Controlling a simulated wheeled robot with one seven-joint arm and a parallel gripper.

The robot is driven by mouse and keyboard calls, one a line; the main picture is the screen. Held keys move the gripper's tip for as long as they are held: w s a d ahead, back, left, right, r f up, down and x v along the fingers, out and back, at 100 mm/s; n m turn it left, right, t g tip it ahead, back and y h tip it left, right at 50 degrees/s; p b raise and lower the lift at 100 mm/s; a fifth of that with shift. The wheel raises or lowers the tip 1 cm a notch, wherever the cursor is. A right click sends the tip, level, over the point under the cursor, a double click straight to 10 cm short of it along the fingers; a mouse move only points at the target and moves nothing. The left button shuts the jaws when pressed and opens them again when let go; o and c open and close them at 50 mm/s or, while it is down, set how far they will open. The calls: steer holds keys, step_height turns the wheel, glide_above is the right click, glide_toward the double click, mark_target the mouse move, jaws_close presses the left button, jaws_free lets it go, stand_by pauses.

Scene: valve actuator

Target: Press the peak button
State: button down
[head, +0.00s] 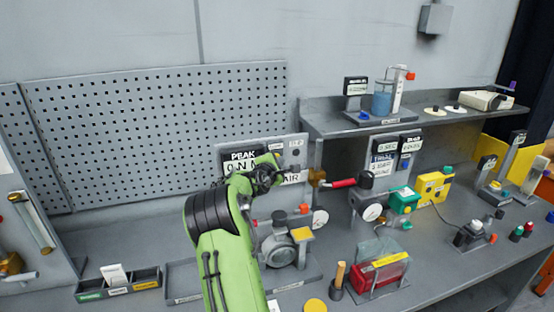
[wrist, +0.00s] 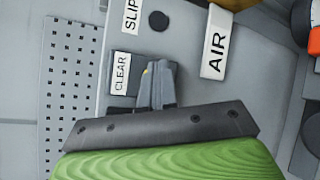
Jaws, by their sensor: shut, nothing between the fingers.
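The grey panel (head: 301,143) stands behind the bench in front of the pegboard. Its PEAK display (head: 240,157) shows in the head view, partly covered by my gripper (head: 277,172). I cannot make out a button marked peak in either view. In the wrist view my gripper (wrist: 155,80) is shut and empty, its fingertips over the panel beside the CLEAR label (wrist: 121,72). A dark round button (wrist: 158,21) sits by the SLIP label (wrist: 131,14), apart from the fingertips. Whether the fingertips touch the panel I cannot tell.
An AIR label (wrist: 215,41) is right of the fingers in the wrist view. A round grey device (head: 279,250) and a red-handled valve part (head: 344,183) stand right of my arm. The pegboard (head: 150,125) is bare. A small tray (head: 118,285) lies at lower left.

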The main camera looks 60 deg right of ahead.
stand_by(0.4)
steer(key=shift+s+a+b, duration=0.6)
steer(key=shift+a+b, duration=0.05)
steer(key=shift+b, duration=0.05)
steer(key=shift+s+a+b, duration=1.4)
steer(key=shift+s+a, duration=0.4)
